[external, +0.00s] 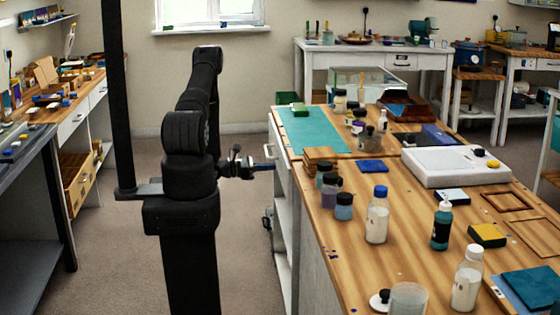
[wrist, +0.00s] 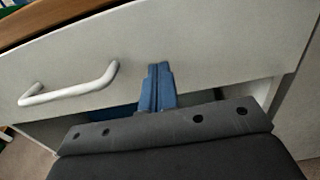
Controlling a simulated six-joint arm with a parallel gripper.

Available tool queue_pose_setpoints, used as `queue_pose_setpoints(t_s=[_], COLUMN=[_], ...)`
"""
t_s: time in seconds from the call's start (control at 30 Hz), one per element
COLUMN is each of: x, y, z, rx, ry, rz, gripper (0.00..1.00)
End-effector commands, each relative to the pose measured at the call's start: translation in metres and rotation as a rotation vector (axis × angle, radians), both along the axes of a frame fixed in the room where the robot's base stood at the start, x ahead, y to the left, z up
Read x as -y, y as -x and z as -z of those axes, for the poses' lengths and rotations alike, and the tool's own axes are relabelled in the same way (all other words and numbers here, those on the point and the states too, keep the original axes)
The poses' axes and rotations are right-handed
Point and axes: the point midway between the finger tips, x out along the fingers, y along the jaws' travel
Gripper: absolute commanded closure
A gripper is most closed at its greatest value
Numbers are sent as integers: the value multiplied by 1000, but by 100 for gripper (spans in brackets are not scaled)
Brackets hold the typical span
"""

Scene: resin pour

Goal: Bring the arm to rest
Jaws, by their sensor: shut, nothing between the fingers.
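My gripper (external: 268,166) is at the left side of the wooden bench, low beside its edge, with the arm folded above its stand. In the wrist view its two blue fingers (wrist: 158,88) are together, with nothing between them. They point at a pale drawer front (wrist: 215,50) with a metal handle (wrist: 70,86) to their left. I cannot tell whether the fingertips touch the drawer front.
The bench top (external: 330,265) carries bottles, jars, a teal mat (external: 312,130) and a white device (external: 455,166). A dark opening shows below the drawer front. Open floor (external: 250,255) lies between my stand and the bench. Another workbench (external: 30,150) stands at left.

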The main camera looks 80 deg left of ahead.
Motion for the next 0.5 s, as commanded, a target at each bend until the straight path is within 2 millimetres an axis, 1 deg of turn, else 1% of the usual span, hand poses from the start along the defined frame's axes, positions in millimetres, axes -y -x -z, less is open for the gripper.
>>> queue_pose_setpoints(t_s=[0.03, 0.2, 0.5], x=[0, 0, 0], y=[-6, -17, -20], z=[0, 0, 0], rx=[0, 0, 0], ry=[-1, -2, -3], rz=[3, 3, 3], gripper=[100, 100, 100])
